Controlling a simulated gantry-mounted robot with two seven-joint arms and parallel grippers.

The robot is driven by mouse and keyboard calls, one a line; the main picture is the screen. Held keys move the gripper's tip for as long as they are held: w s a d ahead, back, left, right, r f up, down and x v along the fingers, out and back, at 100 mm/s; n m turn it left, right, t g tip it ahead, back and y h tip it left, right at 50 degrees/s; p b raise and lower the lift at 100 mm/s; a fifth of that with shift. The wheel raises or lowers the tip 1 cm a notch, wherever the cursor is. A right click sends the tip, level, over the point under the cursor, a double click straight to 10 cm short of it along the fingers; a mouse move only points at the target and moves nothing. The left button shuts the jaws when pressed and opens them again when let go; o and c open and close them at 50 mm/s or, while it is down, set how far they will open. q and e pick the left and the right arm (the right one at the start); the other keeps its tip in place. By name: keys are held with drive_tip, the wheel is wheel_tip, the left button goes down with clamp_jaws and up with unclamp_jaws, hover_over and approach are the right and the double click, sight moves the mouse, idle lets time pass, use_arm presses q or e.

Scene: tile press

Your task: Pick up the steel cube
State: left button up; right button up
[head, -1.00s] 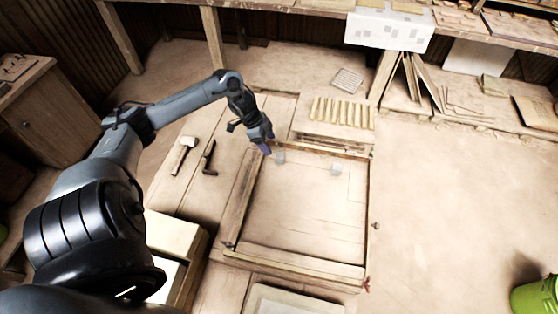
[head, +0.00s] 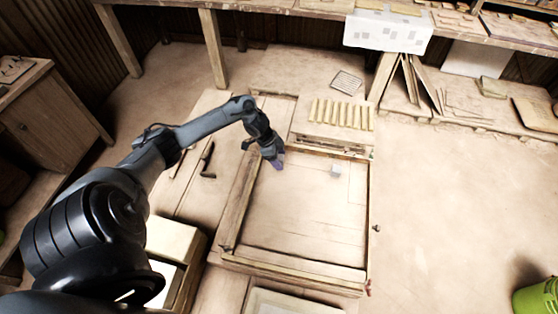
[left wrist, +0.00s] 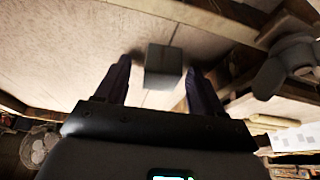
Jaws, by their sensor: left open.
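A small grey steel cube (left wrist: 163,66) shows in the left wrist view, lying on the pale board between the two fingertips of my left gripper (left wrist: 159,70). The fingers are open, with a gap visible on each side of the cube. In the head view my left gripper (head: 278,164) is low over the far left corner of the wooden frame, and it hides this cube. A second small pale grey cube (head: 335,170) lies on the board to the right of the gripper. My right gripper is not in view.
The raised wooden frame (head: 295,263) borders the board, and its far rail is close to the gripper. Several light wooden strips (head: 342,114) lie beyond it. A dark angled tool (head: 208,160) lies to the left. The middle and front of the board are clear.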

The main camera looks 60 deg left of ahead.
use_arm(q)
drive_tip(key=shift+c, duration=0.3)
clamp_jaws()
